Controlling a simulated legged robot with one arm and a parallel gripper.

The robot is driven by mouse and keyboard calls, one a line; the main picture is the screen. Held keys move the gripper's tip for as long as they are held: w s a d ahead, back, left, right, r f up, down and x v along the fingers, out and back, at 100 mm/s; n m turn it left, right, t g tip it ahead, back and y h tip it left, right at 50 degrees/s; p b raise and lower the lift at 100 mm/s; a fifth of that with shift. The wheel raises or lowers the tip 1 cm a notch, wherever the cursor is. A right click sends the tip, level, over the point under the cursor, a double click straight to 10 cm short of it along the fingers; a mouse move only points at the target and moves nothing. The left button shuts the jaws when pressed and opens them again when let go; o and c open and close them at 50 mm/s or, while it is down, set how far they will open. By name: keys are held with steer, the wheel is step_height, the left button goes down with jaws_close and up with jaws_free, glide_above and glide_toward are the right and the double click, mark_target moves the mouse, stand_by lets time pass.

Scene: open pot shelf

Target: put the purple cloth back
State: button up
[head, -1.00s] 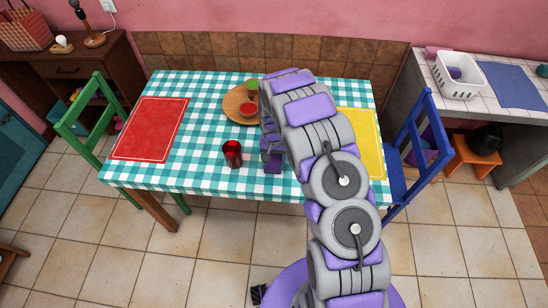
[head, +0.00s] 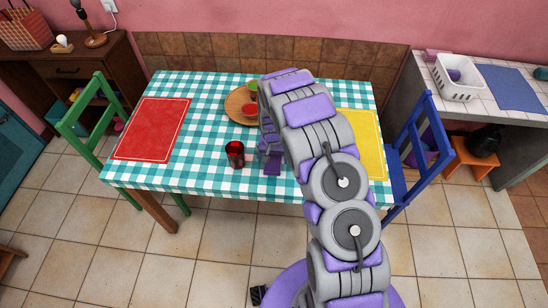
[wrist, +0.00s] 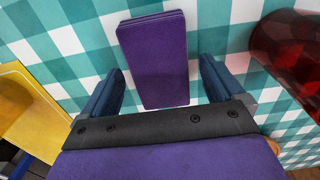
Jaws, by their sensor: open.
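The purple cloth (wrist: 155,60) lies flat as a folded rectangle on the checked tablecloth in the wrist view. In the head view its near end (head: 272,167) shows beside my arm, and the rest is hidden. My gripper (wrist: 160,66) is open, with one dark blue finger on each side of the cloth. A gap shows between each finger and the cloth. I cannot tell how high the fingertips are above the table.
A dark red glass (head: 235,154) stands close beside the gripper. A round wooden board (head: 236,103) with small bowls is behind it. A red mat (head: 152,128) lies left and a yellow mat (head: 363,143) right. A white basket (head: 459,80) stands on the right counter.

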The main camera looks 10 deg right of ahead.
mark_target(275, 159)
steer(key=s+d+r+p, duration=0.1)
steer(key=s+r, duration=0.3)
steer(key=r, duration=0.7)
steer(key=s+d+r+p, duration=0.1)
steer(key=s+r, duration=0.2)
steer(key=r, duration=0.8)
steer(key=s+r+n, duration=0.1)
steer(key=s+r, duration=0.4)
steer(key=s, duration=0.6)
steer(key=s+a+r+n+g, duration=0.1)
steer(key=s+r, duration=0.3)
steer(key=s, duration=0.8)
steer(key=s+r+n, duration=0.1)
steer(key=s+r, duration=0.4)
steer(key=s, duration=0.7)
steer(key=shift+a+r+n+g, duration=0.25)
steer(key=shift+r+n+g, duration=0.05)
steer(key=shift+r+g, duration=0.1)
